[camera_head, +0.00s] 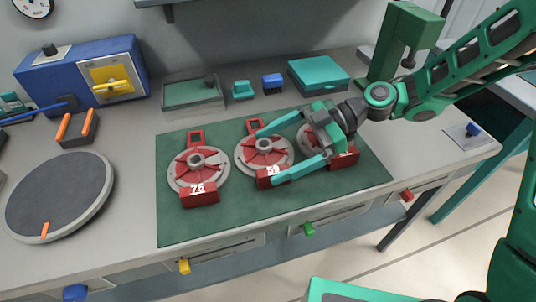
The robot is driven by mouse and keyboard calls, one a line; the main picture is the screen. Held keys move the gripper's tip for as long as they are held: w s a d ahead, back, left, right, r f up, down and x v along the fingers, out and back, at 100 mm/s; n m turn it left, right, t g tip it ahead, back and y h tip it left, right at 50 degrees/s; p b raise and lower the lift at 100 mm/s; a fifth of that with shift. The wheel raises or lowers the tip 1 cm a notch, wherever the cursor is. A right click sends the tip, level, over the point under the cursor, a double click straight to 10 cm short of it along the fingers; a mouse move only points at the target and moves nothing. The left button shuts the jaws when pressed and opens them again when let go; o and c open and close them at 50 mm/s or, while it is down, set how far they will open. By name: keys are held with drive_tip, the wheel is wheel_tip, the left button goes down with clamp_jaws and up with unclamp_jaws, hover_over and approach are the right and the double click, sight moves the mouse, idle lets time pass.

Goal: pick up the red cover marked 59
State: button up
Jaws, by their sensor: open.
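Several round grey-and-red covers lie in a row on a dark green mat (185,233). The middle cover (262,150) has a red front block whose white number is partly hidden by a finger and cannot be read surely. The right cover (309,142) is mostly hidden behind my gripper, and its number cannot be read. My gripper (271,156) is open, with its two teal fingers spread over the middle cover from the right. I cannot tell whether they touch it.
A grey turntable (58,197) and a blue box (82,75) are on the left. A green tray (193,93), small teal and blue blocks, a teal box (319,74) and a green press (400,40) stand behind. The mat's front strip is clear.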

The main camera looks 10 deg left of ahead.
drive_tip(key=c, duration=1.6)
drive_tip(key=shift+r, duration=0.1)
